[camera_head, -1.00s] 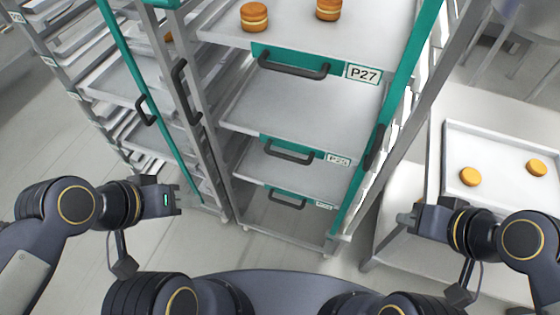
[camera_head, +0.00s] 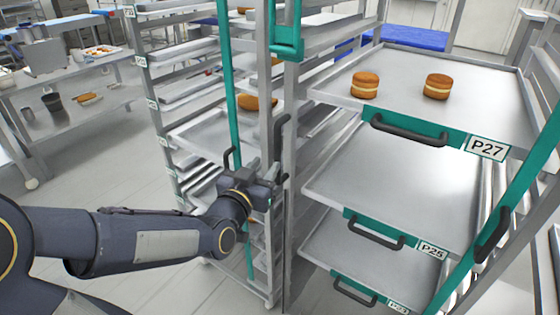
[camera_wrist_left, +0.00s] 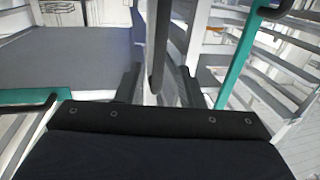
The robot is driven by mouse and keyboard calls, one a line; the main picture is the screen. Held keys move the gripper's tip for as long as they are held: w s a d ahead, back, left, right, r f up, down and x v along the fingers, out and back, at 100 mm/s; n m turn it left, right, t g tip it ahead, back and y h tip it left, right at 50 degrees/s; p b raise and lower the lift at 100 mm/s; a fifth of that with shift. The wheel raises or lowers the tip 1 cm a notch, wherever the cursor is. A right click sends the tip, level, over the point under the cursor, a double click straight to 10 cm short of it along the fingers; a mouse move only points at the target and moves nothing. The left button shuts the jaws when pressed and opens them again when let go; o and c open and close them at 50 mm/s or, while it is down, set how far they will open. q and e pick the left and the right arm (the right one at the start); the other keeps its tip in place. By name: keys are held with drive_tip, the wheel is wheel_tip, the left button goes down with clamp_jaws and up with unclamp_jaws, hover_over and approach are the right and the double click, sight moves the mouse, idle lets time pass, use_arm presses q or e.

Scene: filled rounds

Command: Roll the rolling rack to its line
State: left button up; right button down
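The rolling rack (camera_head: 292,130) stands at the right of the head view, with teal and grey posts and several metal trays. Its left post carries a dark upright handle (camera_head: 281,140), and its right post a similar handle (camera_head: 492,236). My left gripper (camera_head: 277,183) is at the lower part of the left handle. In the left wrist view the handle (camera_wrist_left: 159,45) runs upright between the fingers of the left gripper (camera_wrist_left: 158,88). These fingers stand apart, with gaps showing beside the bar. My right gripper is out of view. No floor line can be made out.
A second tray rack (camera_head: 158,120) stands close to the left of the handle. Two filled rounds (camera_head: 364,85) (camera_head: 437,87) sit on the top tray (camera_head: 335,92), labelled P27. A steel bench (camera_head: 75,112) stands at far left. Floor (camera_head: 95,170) before it is clear.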

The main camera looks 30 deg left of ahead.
sight(276, 151)
use_arm(q)
drive_tip(key=w, duration=0.2)
drive_tip(key=w+p, duration=0.1)
drive_tip(key=w, duration=0.2)
drive_tip(key=w+a, duration=0.1)
drive_tip(key=w, duration=0.2)
drive_tip(key=shift+r, duration=0.1)
drive_tip(key=shift+s, duration=0.1)
clamp_jaws()
idle(1.2)
